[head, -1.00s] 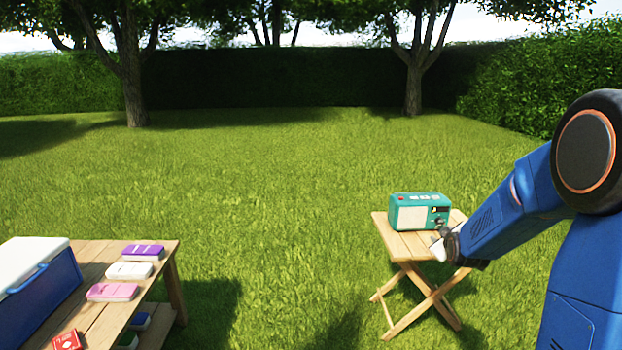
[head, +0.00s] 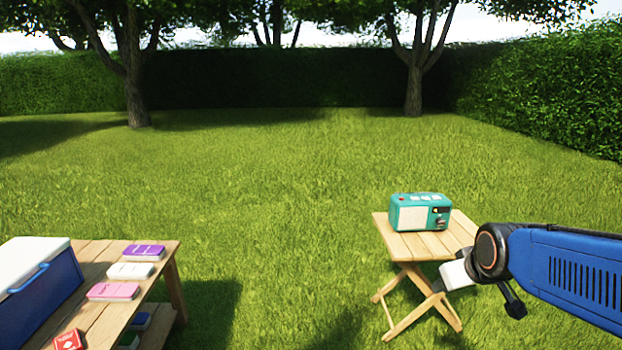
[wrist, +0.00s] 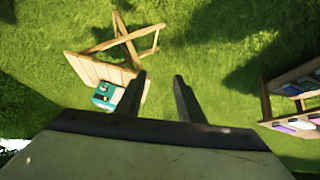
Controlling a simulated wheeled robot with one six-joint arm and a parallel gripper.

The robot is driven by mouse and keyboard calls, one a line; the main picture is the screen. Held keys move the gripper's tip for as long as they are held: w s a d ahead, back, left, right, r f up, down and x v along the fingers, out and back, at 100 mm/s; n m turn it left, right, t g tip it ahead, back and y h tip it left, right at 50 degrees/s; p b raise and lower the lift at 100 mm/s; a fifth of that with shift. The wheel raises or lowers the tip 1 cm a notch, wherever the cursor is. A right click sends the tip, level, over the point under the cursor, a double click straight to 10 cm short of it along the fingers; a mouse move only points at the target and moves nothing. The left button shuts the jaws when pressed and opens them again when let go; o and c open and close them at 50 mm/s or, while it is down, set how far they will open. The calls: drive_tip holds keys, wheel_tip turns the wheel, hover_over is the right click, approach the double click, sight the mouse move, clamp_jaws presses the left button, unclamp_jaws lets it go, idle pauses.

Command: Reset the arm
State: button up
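My gripper (wrist: 160,97) shows in the wrist view with its two dark fingers apart and nothing between them. In the head view my blue arm reaches in from the right edge and its end is beside the small folding table; the fingertips are hard to make out there. The gripper is clear of the teal radio (head: 420,211), which stands on the folding table (head: 433,244). The radio also shows in the wrist view (wrist: 104,95), left of the fingers.
A wooden table (head: 88,262) at lower left bears a blue cooler (head: 45,293) with a white lid, a purple case (head: 143,252), a white case (head: 130,271), a pink case (head: 113,291) and a red box (head: 67,341). Open grass lies between the tables.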

drive_tip(key=s+a+m+g, duration=0.1)
drive_tip(key=s, duration=0.8)
drive_tip(key=s+a+f+m+g, duration=0.1)
drive_tip(key=s, duration=0.8)
drive_tip(key=shift+s+a+f+g+y, duration=0.15)
drive_tip(key=shift+a+f+g+y, duration=0.15)
drive_tip(key=shift+a+g, duration=0.1)
